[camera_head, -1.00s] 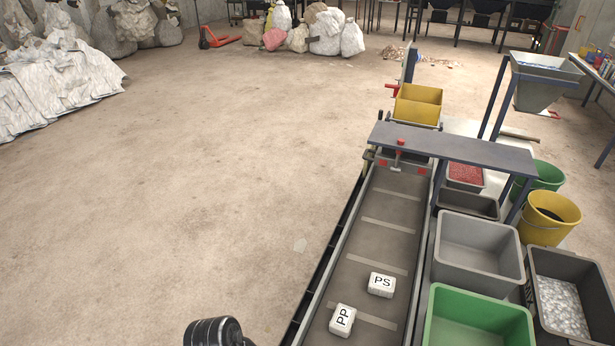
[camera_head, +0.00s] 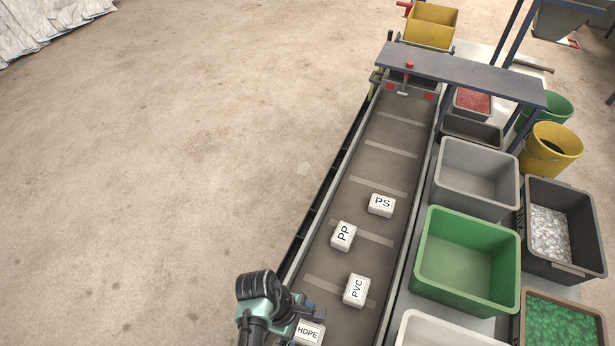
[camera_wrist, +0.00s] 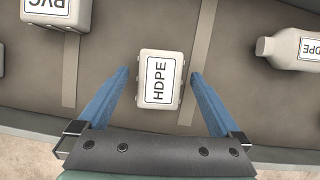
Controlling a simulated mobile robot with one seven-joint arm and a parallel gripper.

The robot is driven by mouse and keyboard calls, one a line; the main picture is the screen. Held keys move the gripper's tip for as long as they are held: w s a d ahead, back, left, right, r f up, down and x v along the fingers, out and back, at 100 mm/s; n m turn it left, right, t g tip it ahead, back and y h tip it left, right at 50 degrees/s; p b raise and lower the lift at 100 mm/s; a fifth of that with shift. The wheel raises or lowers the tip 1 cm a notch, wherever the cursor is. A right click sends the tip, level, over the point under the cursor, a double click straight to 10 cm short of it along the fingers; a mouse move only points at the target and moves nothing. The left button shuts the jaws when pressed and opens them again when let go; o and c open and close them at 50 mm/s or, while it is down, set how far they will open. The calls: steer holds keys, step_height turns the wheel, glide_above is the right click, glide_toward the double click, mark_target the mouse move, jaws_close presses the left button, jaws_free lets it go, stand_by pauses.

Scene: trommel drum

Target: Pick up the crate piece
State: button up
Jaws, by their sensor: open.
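A white boxy block labelled HDPE (camera_wrist: 160,80) lies on the conveyor belt (camera_head: 385,165), between the two blue fingers of my gripper (camera_wrist: 160,74) in the wrist view. The fingers are open, with a gap on both sides of the block. In the head view, the HDPE block (camera_head: 309,333) is at the bottom edge, partly hidden by my gripper (camera_head: 304,322). White blocks labelled PVC (camera_head: 356,290), PP (camera_head: 343,236) and PS (camera_head: 382,205) lie farther up the belt. None is plainly marked as a crate piece. A pale bottle labelled HDPE (camera_wrist: 290,48) lies right in the wrist view.
The belt has raised side rails. A green bin (camera_head: 427,260), a grey bin (camera_head: 446,180) and a dark bin (camera_head: 596,255) stand on its right. A grey crossbar (camera_head: 460,72) spans the belt's far end. Open floor (camera_head: 180,170) lies to the left.

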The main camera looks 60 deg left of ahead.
steer(key=shift+w+d+f, duration=0.15)
steer(key=shift+f, duration=0.3)
steer(key=c, duration=1.4)
